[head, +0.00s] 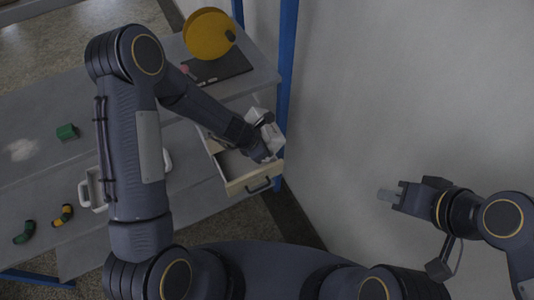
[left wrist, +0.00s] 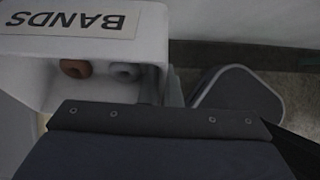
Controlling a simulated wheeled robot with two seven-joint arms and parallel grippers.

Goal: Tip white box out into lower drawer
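The white box (head: 268,131) is held tilted above an open drawer (head: 254,178) with a pale front and dark handle. In the left wrist view the box (left wrist: 150,45) fills the upper left, with an upside-down label reading "BANDS". A brown piece (left wrist: 75,68) and a grey piece (left wrist: 125,70) show inside it. My left gripper (head: 266,152) is at the box and appears shut on it; its fingertips are mostly hidden. The visible drawer floor looks bare, and part of it is hidden by my arm. My right gripper (head: 391,195) is away at the right, holding nothing visible.
A grey worktop (head: 35,105) carries a green block (head: 67,131), small green and yellow pieces (head: 62,215), and a white container (head: 92,190) partly behind my left arm. A yellow disc (head: 208,34) stands at the back by a black board (head: 222,68). A blue post (head: 287,60) and wall stand right of the drawer.

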